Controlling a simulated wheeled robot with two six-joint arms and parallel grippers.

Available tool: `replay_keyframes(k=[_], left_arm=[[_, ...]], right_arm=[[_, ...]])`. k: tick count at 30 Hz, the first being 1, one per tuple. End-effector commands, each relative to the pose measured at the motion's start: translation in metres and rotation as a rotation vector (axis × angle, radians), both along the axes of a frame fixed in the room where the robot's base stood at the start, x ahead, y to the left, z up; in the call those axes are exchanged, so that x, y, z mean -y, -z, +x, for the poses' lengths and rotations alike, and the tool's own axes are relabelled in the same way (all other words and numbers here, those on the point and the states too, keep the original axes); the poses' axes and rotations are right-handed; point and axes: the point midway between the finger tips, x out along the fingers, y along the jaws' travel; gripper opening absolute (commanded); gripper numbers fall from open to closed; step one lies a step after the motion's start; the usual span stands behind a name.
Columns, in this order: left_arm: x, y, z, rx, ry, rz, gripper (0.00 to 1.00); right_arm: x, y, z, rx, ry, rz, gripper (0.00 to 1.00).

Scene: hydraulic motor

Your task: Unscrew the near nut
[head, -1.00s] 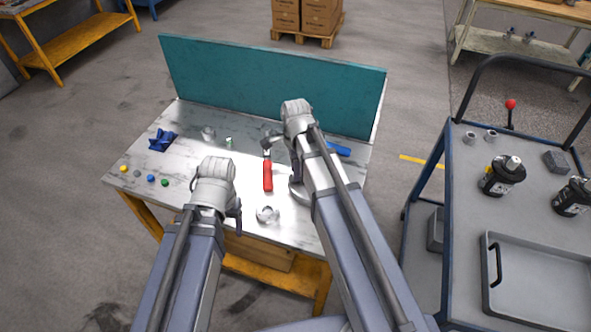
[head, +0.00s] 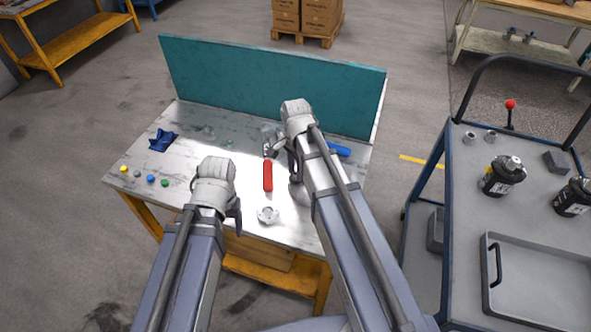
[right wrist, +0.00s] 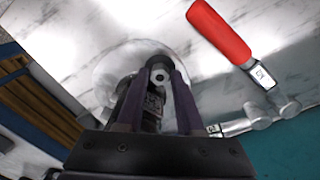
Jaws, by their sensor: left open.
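In the right wrist view, a dark motor (right wrist: 152,112) with a printed label stands on a pale round base (right wrist: 105,72). A grey ring-like part with a dark hole (right wrist: 160,75) shows at its end, perhaps the nut. My right gripper (right wrist: 157,84) has its two dark fingers on either side of this part; I cannot tell if they touch it. In the head view my right arm covers most of the motor; the edge of its base (head: 296,190) shows. My left gripper (head: 236,222) is open over the near part of the table, left of a small round metal part (head: 268,215).
A red-handled tool (head: 268,176) lies mid-table; it also shows in the right wrist view (right wrist: 219,32). Another grey metal tool end (right wrist: 257,115) lies near it. A blue item (head: 340,150), blue cloth (head: 162,140) and coloured buttons are around. A teal panel (head: 270,85) closes the back.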

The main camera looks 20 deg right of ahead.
Motion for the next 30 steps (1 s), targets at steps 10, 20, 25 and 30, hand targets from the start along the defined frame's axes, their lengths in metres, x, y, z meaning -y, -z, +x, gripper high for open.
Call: replay_keyframes(k=[10, 20, 25, 30], left_arm=[[0.0, -0.0003, 0.0, 0.0, 0.0, 0.0, 0.69], [0.0, -0.0003, 0.0, 0.0, 0.0, 0.0, 0.69], [0.0, -0.0003, 0.0, 0.0, 0.0, 0.0, 0.69], [0.0, -0.0003, 0.0, 0.0, 0.0, 0.0, 0.69]], right_arm=[[0.0, -0.0003, -0.0001, 0.0, 0.003, 0.0, 0.42], [0.0001, -0.0003, -0.0001, 0.0, 0.374, 0.0, 0.42], [0.0001, -0.0003, -0.0001, 0.0, 0.617, 0.0, 0.42], [0.0001, -0.0003, -0.0001, 0.0, 0.82, 0.0, 0.42]])
